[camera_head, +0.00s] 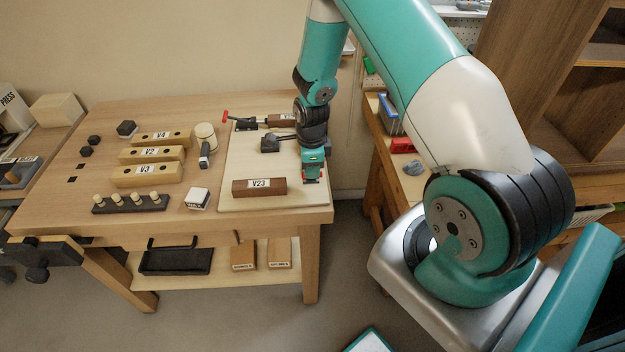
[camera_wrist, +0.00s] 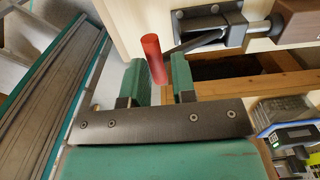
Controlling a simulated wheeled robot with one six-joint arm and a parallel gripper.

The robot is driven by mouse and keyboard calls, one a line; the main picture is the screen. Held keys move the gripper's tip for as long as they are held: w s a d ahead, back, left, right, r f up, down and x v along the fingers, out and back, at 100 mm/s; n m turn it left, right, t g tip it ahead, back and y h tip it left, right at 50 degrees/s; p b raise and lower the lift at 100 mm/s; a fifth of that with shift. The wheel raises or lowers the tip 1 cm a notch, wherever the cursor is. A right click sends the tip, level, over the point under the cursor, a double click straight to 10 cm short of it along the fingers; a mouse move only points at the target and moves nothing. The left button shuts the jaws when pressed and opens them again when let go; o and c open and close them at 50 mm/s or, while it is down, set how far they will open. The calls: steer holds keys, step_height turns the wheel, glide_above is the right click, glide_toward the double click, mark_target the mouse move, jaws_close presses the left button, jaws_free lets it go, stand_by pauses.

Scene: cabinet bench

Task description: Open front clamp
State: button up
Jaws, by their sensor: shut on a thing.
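The front clamp (camera_head: 270,145) is a dark toggle clamp on the pale board (camera_head: 235,165) at the bench's right end. In the wrist view, its dark metal base (camera_wrist: 208,28) is at the top, and a lever runs from it towards the red handle (camera_wrist: 152,55). My gripper (camera_head: 312,177) points down at the board's right side. In the wrist view, my gripper (camera_wrist: 157,85) has its green fingers on either side of the red handle, shut on it. In the head view my gripper hides much of the handle.
A second clamp (camera_head: 245,125) with a red handle stands farther back. A brown block labelled V23 (camera_head: 259,187) lies at the board's front. Several tan blocks, including V3 (camera_head: 147,175), a mallet (camera_head: 205,145) and a peg rack (camera_head: 130,204) are to the left.

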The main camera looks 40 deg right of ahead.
steer(key=shift+o, duration=0.4)
steer(key=shift+w+d+r, duration=0.4)
steer(key=shift+w+r, duration=0.05)
steer(key=shift+r, duration=0.2)
steer(key=shift+o, duration=0.4)
steer(key=shift+w+d+r+p, duration=0.25)
steer(key=shift+w+r+p, duration=0.15)
steer(key=shift+r+p, duration=0.05)
steer(key=shift+w+d+r, duration=0.1)
steer(key=shift+w, duration=0.05)
steer(key=shift+o, duration=0.7)
steer(key=shift+w+d+r, duration=0.25)
steer(key=shift+w+r, duration=0.1)
steer(key=shift+w, duration=0.05)
